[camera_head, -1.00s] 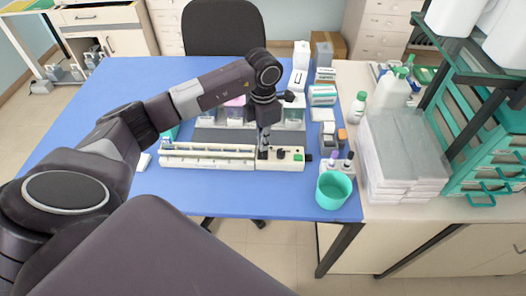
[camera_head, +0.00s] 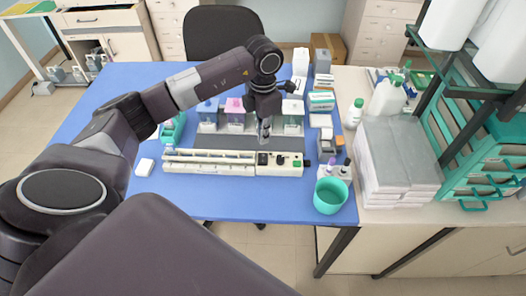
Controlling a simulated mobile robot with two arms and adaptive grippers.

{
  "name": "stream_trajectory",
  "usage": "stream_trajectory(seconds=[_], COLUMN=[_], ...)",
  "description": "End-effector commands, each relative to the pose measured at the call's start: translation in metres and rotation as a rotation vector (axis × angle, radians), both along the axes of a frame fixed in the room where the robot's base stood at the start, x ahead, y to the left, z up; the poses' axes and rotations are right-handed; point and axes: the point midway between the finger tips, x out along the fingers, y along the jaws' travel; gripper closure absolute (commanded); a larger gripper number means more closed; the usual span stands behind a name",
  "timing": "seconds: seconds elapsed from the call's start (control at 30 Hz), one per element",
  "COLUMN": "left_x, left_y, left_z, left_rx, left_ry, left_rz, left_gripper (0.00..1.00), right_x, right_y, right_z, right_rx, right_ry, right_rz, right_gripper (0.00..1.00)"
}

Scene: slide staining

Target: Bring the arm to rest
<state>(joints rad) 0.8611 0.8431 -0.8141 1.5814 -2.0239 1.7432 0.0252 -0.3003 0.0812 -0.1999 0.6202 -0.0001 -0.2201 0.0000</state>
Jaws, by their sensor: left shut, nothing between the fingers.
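My left arm reaches in from the left over the blue table (camera_head: 95,85). My left gripper (camera_head: 265,140) points down over the dark grey mat (camera_head: 225,142), just behind the white staining device (camera_head: 212,163). Its fingers are shut and empty. The row of staining jars, including one with a pink content (camera_head: 234,108), stands behind it, partly covered by the arm. My right gripper is not in view.
A teal beaker (camera_head: 329,197) stands near the table's front right corner. A small bottle rack (camera_head: 337,172) is behind it. Boxes (camera_head: 321,100) stand at the back right. A white bottle (camera_head: 354,114) and stacked packs (camera_head: 398,155) are on the right counter. The left front of the table is mostly clear.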

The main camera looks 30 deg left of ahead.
Motion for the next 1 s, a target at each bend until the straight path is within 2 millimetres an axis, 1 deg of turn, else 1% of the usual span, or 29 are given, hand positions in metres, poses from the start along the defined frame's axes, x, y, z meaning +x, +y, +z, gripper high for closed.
stream_trajectory(seconds=[0.03,0.1,0.57,0.67,0.77,0.87,0.9,0.97,1.0], left_x=[0.0,0.0,0.0,0.001,0.002,0.001,0.0,-0.003,-0.006], left_y=[0.0,0.0,0.0,-0.01,-0.045,-0.108,-0.138,-0.184,-0.213], left_z=[0.005,0.006,0.005,0.003,-0.005,-0.01,-0.008,0.0,0.01], left_rx=[0.0,0.0,0.0,-0.026,-0.123,-0.308,-0.401,-0.553,-0.659], left_ry=[0.0,0.0,0.0,-0.008,-0.033,-0.079,-0.102,-0.134,-0.156], left_rz=[0.0,0.0,0.0,-0.01,-0.039,-0.074,-0.083,-0.086,-0.079], left_gripper=[1.0,1.0,1.0,1.0,1.0,1.0,1.0,1.0,1.0], right_x=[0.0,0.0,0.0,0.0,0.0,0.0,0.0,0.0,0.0], right_y=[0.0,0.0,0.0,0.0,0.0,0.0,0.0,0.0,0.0], right_z=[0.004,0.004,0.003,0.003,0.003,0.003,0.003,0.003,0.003], right_rx=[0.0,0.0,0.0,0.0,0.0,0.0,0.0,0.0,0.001], right_ry=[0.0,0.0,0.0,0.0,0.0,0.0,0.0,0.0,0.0], right_rz=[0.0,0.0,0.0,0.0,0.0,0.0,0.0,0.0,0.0], right_gripper=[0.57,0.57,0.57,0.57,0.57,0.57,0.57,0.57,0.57])
